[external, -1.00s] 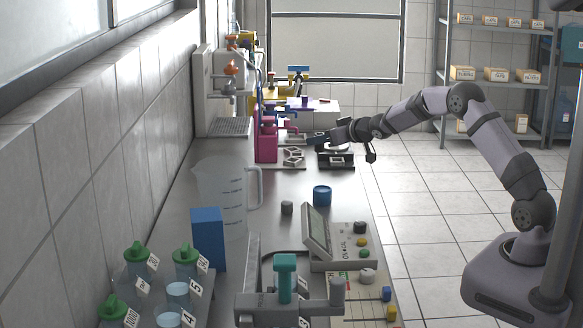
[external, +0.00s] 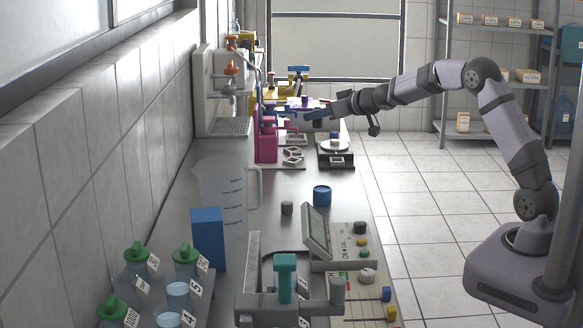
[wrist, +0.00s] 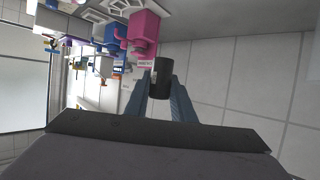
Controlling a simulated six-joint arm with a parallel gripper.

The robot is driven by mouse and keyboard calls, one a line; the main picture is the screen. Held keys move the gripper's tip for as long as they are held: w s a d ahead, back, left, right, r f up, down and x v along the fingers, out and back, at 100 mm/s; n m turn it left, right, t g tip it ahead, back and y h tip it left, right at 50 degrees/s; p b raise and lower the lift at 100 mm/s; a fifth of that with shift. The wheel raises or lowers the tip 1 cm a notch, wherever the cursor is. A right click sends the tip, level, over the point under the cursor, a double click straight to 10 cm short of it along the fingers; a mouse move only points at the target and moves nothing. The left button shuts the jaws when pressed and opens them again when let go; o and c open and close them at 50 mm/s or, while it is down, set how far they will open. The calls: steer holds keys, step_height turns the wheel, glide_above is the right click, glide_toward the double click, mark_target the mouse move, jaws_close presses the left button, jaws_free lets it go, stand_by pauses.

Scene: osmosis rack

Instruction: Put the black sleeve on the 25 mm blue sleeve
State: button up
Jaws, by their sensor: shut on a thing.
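My gripper (external: 316,114) is raised above the far end of the bench, over the area of the magenta stand and the balance. In the wrist view its two blue-grey fingers (wrist: 164,98) are shut on a black sleeve (wrist: 163,72), a short dark cylinder. The sleeve cannot be made out clearly in the external view. A blue cylinder (external: 322,196) stands upright on the bench, nearer the camera, and a smaller blue piece (external: 334,135) shows by the balance. I cannot tell which of these is the 25 mm blue sleeve.
The magenta stand (external: 266,143) is left of the balance (external: 336,154). A small dark grey cylinder (external: 287,208), a clear jug (external: 222,200) and a control box (external: 340,240) stand nearer. Bench around the blue cylinder is partly clear.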

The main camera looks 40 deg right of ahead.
mark_target(321, 121)
steer(key=shift+n+y, duration=0.3)
steer(key=shift+y, duration=0.2)
steer(key=s+a, duration=0.1)
steer(key=s+a+f, duration=0.1)
steer(key=s, duration=0.1)
steer(key=shift+s+p, duration=0.2)
steer(key=shift+p, duration=0.1)
steer(key=shift+n+y, duration=0.7)
steer(key=shift+s+a+f, duration=0.55)
steer(key=shift+s+f, duration=0.05)
steer(key=shift+f, duration=1.75)
steer(key=shift+s+a+f, duration=0.55)
steer(key=shift+s+f, duration=0.05)
steer(key=shift+f, duration=1.75)
steer(key=shift+s+a+f, duration=0.55)
steer(key=shift+s+f, duration=0.05)
steer(key=shift+f, duration=1.75)
steer(key=shift+f, duration=0.15)
steer(key=o, duration=1)
